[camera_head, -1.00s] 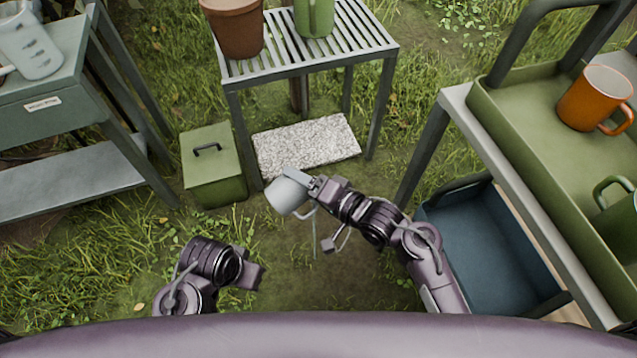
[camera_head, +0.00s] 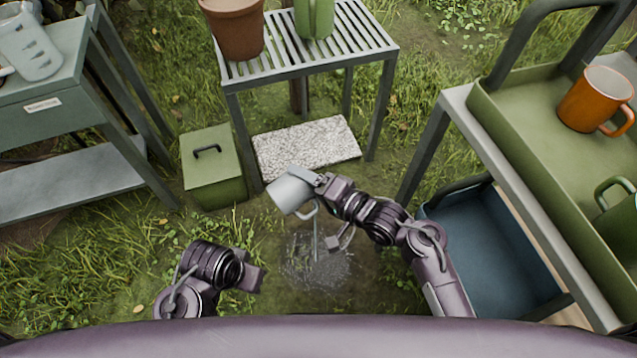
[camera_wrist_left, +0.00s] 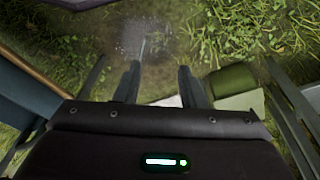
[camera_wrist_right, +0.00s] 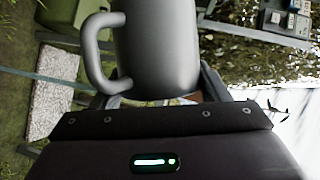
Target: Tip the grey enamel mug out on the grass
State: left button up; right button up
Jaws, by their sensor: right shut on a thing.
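The grey enamel mug (camera_head: 288,194) is held in the air, tilted over, with its handle to the lower right in the head view. It also fills the top of the right wrist view (camera_wrist_right: 158,48). My right gripper (camera_head: 312,183) is shut on it. A thin stream falls below the mug, and a pale splash (camera_head: 318,265) spreads on the mossy ground; the splash also shows in the left wrist view (camera_wrist_left: 142,38). I cannot see inside the mug. My left gripper (camera_wrist_left: 158,70) is empty, its fingers apart, low at the left in the head view.
A green lidded box (camera_head: 213,170) and a speckled stone slab (camera_head: 308,147) lie beyond the mug, by a slatted table (camera_head: 345,40). At right, a stand carries a green tray (camera_head: 510,115) with an orange mug (camera_head: 595,98); a blue crate (camera_head: 485,245) sits below. Grass is open at lower left.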

jog(key=shift+w+d+r+p, duration=0.15)
jog(key=shift+d+p, duration=0.05)
jog(key=shift+p, duration=0.1)
pick_arm(q)
jog(key=shift+a+r, duration=0.15)
jog(key=shift+a, duration=0.45)
jog(key=shift+g, duration=0.3)
pick_arm(e)
jog(key=shift+w+d+m, duration=0.1)
jog(key=shift+m, duration=0.2)
pick_arm(q)
jog(key=shift+s+a+p, duration=0.1)
jog(key=shift+s+p, duration=0.1)
jog(key=shift+p, duration=0.2)
pick_arm(e)
jog(key=shift+w+d, duration=0.1)
jog(key=shift+d, duration=0.1)
